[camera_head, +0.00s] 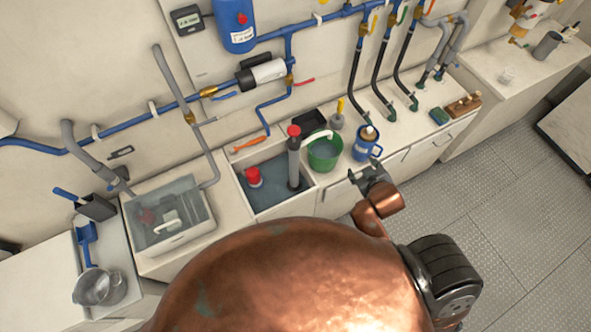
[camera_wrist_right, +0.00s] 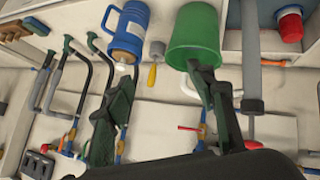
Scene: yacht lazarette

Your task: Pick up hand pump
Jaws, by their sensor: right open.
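The hand pump (camera_head: 294,160) is a grey upright cylinder with a dark grip and a red top. It stands in the recessed bin in the counter. In the right wrist view the pump (camera_wrist_right: 251,60) shows as a long grey tube at the right, with its red end near the bottom. My right gripper (camera_head: 372,175) is open and empty, to the right of the pump and in front of the blue jug. Its two dark fingers (camera_wrist_right: 165,88) are spread in the wrist view, apart from the pump. My left gripper is not in view.
A green bucket (camera_head: 324,152) stands right beside the pump, between it and my right gripper. A blue jug (camera_head: 366,146) stands further right. A red-capped item (camera_head: 254,177) is in the bin (camera_head: 268,206). A clear lidded box (camera_head: 165,217) is to the left. Pipes line the wall.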

